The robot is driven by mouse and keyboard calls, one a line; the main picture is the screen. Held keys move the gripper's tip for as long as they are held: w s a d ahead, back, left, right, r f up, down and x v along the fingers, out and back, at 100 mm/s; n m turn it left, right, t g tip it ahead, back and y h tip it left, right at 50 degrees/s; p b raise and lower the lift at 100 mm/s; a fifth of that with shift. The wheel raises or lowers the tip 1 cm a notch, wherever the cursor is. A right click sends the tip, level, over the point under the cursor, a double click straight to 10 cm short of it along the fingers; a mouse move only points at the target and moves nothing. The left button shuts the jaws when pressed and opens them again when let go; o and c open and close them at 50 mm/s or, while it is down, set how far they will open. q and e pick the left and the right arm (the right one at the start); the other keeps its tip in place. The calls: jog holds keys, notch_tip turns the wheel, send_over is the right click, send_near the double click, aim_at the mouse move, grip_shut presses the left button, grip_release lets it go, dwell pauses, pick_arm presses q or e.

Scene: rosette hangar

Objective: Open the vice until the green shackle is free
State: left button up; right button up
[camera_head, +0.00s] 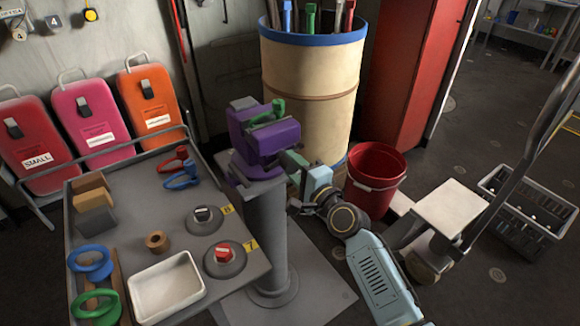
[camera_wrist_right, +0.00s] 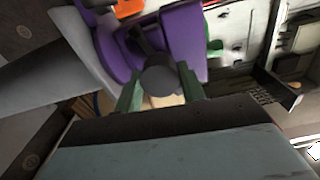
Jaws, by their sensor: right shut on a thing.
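The purple vice (camera_head: 262,143) stands on a grey pedestal (camera_head: 265,235) right of the workbench. The green shackle (camera_head: 266,113) sits at the top of the vice, at its jaws; whether the jaws touch it I cannot tell. A bit of green, likely the shackle, shows beside the purple body (camera_wrist_right: 185,30) in the right wrist view. My right gripper (camera_head: 292,163) is at the vice's right side. In the right wrist view its green fingers are either side of the dark round handle end (camera_wrist_right: 159,76), shut on the vice handle. My left gripper is not in view.
The grey workbench (camera_head: 130,220) holds a white tray (camera_head: 168,287), several shackles and two round bases. A cream barrel (camera_head: 312,90) stands behind the vice. A red bucket (camera_head: 375,178), a white-topped cart (camera_head: 453,210) and a grey crate (camera_head: 535,210) are on the right.

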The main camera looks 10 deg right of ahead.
jog(key=shift+f, duration=0.1)
jog(key=n, duration=0.2)
jog(key=shift+n, duration=0.4)
jog(key=n, duration=0.2)
jog(key=shift+s+n, duration=0.1)
jog(key=shift+n, duration=0.2)
jog(key=n, duration=0.2)
jog(key=shift+d+n+p, duration=0.1)
jog(key=shift+n+p, duration=0.25)
jog(key=shift+n, duration=0.05)
jog(key=n+p, duration=0.1)
jog(key=n, duration=0.3)
jog(key=shift+n+p, duration=0.3)
jog(key=shift+n, duration=1)
